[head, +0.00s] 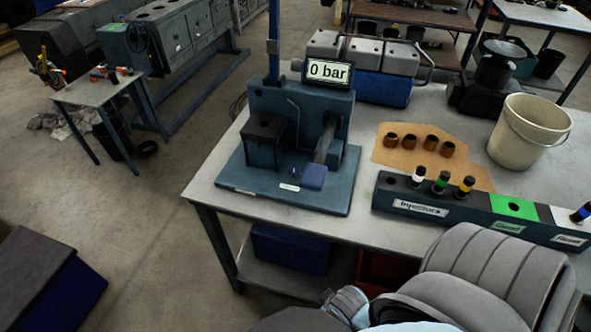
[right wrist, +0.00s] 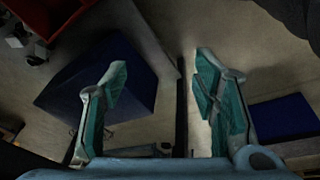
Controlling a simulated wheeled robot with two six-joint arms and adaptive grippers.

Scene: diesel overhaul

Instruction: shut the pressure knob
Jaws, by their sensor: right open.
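My right gripper (right wrist: 162,60) is open and empty in the right wrist view, pointing at the floor area and blue boxes. My right arm shows at the lower right of the head view, in front of the bench and below the tester. My left gripper is out of view.
An injector rack (head: 420,207) and several brown cups on cardboard (head: 392,157) lie right of the tester. A cream bucket (head: 528,132) stands at the right. A blue box (head: 290,248) sits on the shelf below. The bench's front edge lies between my right arm and the tester.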

